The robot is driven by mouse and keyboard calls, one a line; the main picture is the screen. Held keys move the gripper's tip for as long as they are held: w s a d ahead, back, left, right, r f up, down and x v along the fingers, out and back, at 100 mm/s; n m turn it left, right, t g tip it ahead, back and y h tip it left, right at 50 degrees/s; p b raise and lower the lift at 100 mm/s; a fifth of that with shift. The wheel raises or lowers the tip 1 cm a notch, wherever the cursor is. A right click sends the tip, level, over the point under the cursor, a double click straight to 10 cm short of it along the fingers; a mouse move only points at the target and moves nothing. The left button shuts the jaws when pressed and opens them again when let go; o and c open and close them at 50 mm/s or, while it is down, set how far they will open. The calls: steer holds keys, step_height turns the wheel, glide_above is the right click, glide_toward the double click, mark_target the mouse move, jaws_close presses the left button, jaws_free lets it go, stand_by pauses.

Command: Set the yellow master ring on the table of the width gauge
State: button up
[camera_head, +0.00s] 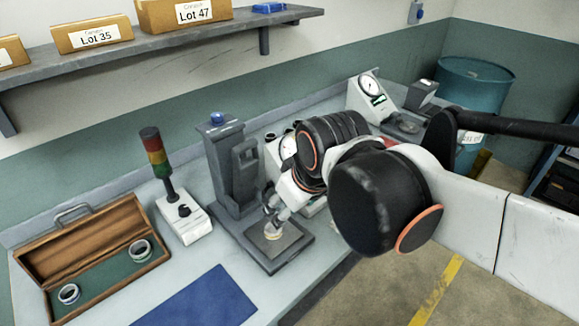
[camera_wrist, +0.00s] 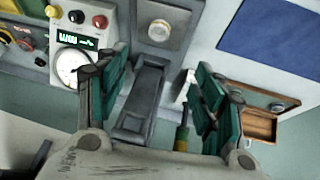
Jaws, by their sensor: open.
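My gripper (camera_head: 272,206) hangs close above the plate in the head view and partly covers the stand's front. In the wrist view my gripper (camera_wrist: 158,82) has its green-padded fingers wide apart with nothing between them. I cannot tell the exact height gap.
An open wooden case (camera_head: 108,284) with two rings stands at left. A signal light (camera_head: 160,170), a blue mat (camera_head: 198,300) and a dial instrument (camera_head: 372,92) share the bench. A control box with green display (camera_wrist: 75,40) is beside the stand. My arm crosses the right side.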

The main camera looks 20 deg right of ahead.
steer(key=s+m+t, duration=0.1)
steer(key=s+m, duration=0.2)
steer(key=shift+t, duration=0.3)
steer(key=shift+f, duration=0.1)
steer(key=shift+f+b, duration=0.45)
steer(key=shift+b, duration=0.05)
stand_by(0.9)
